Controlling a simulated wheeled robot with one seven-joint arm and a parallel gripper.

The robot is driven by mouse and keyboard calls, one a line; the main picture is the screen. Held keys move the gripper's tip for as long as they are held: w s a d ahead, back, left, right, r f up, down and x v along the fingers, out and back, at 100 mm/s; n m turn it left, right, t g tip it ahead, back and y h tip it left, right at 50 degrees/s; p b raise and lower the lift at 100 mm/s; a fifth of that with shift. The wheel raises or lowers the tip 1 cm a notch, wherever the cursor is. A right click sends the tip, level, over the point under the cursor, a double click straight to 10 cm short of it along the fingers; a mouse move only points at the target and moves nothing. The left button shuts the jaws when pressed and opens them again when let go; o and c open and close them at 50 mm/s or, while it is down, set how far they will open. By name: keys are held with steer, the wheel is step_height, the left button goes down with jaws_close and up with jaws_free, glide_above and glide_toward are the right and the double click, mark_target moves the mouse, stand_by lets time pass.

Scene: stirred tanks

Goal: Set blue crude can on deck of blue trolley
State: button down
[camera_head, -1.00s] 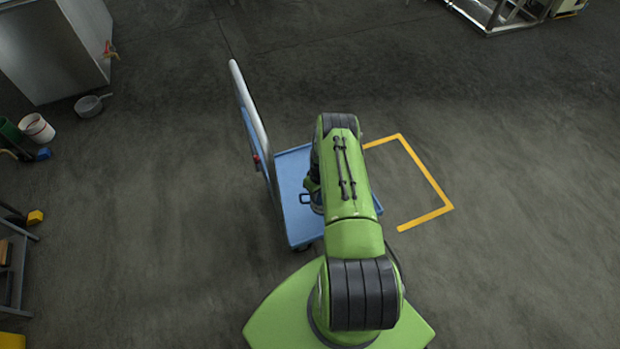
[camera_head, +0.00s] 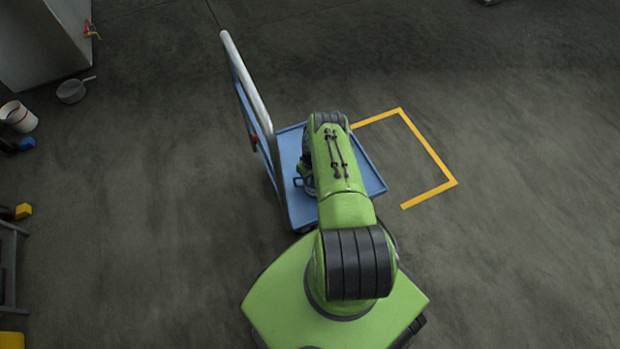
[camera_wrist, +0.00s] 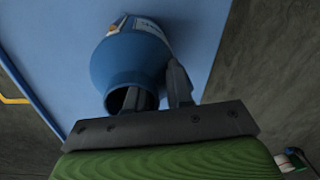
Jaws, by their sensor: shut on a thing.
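The blue crude can (camera_wrist: 127,62) shows in the wrist view, with its dark open mouth towards my gripper and a pale label at its far end. My gripper (camera_wrist: 160,82) is shut on the can's rim, one finger at the mouth and the other outside. The blue trolley's deck (camera_wrist: 50,50) lies behind the can; whether the can touches it I cannot tell. In the head view the blue trolley (camera_head: 368,178) stands in front of my base, and my arm covers part of its deck and most of the can and gripper.
The trolley's pale push handle (camera_head: 247,85) rises at the deck's left side. A yellow floor marking (camera_head: 430,145) lies to the right. A grey pot (camera_head: 71,91) and a white bucket (camera_head: 18,117) stand far left. Floor around the trolley is mostly clear.

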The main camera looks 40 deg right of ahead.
steer(key=c, duration=1)
jaws_free()
step_height(320, 180, up, 12)
steer(key=p, duration=0.5)
steer(key=shift+d, duration=0.35)
steer(key=shift+s, duration=0.1)
